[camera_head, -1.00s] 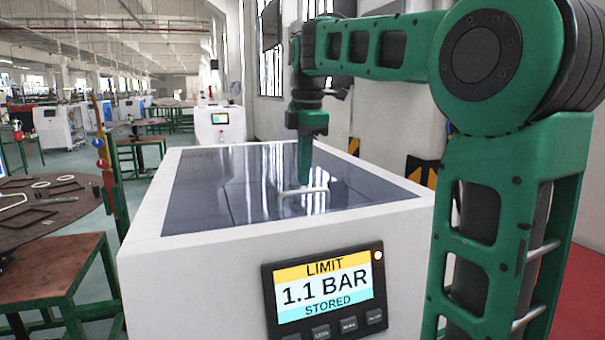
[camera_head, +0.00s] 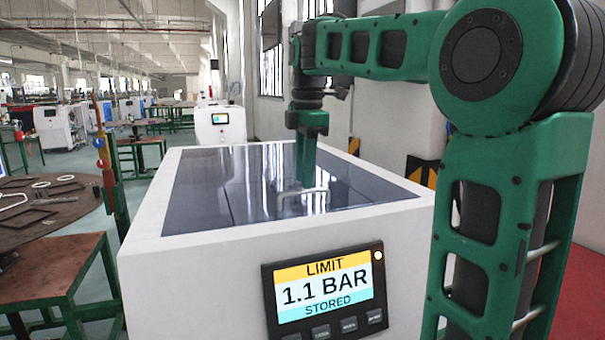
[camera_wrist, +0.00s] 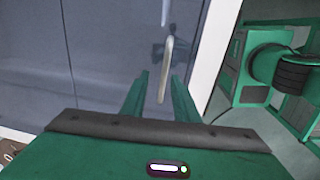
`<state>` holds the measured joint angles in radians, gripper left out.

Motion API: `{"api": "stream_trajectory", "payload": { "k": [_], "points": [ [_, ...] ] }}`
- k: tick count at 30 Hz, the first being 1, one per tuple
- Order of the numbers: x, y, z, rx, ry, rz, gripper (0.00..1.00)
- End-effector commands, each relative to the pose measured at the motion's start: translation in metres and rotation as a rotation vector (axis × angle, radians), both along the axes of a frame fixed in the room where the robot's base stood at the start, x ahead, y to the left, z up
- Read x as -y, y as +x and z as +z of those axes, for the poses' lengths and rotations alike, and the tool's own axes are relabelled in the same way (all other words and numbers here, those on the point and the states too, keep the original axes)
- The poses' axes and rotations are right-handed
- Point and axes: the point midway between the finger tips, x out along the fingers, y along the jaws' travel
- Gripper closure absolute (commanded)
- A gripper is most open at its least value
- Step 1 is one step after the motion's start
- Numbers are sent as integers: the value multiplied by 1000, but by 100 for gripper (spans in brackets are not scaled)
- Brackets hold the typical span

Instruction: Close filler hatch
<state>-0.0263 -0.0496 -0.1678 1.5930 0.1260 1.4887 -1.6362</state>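The filler hatch appears as a dark glossy panel (camera_head: 235,190) lying flat in the top of the white generator cabinet (camera_head: 200,262). Seams divide the dark surface, and no raised lid or opening shows. A pale bar handle (camera_head: 303,191) stands on the panel near its front edge; it also shows in the wrist view (camera_wrist: 167,62). My gripper (camera_head: 306,182) points down just behind the handle. In the wrist view, the two green fingers of my gripper (camera_wrist: 160,78) stand apart, with the handle's near end in the gap between them. I cannot tell whether they touch it.
A display (camera_head: 325,290) on the cabinet front reads "LIMIT 1.1 BAR STORED". A round table (camera_head: 50,215) with loose parts and a brown-topped bench (camera_head: 60,275) stand at the left. A wall is behind the cabinet. The floor between left bench and cabinet is narrow.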

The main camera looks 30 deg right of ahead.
Motion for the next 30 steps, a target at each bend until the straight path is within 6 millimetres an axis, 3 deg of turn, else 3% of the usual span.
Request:
{"api": "stream_trajectory", "payload": {
  "k": [11,30],
  "points": [
    [1,0,5,2,-1,-2,72],
    [-1,-4,50,0,-2,-2,72]
  ]
}}
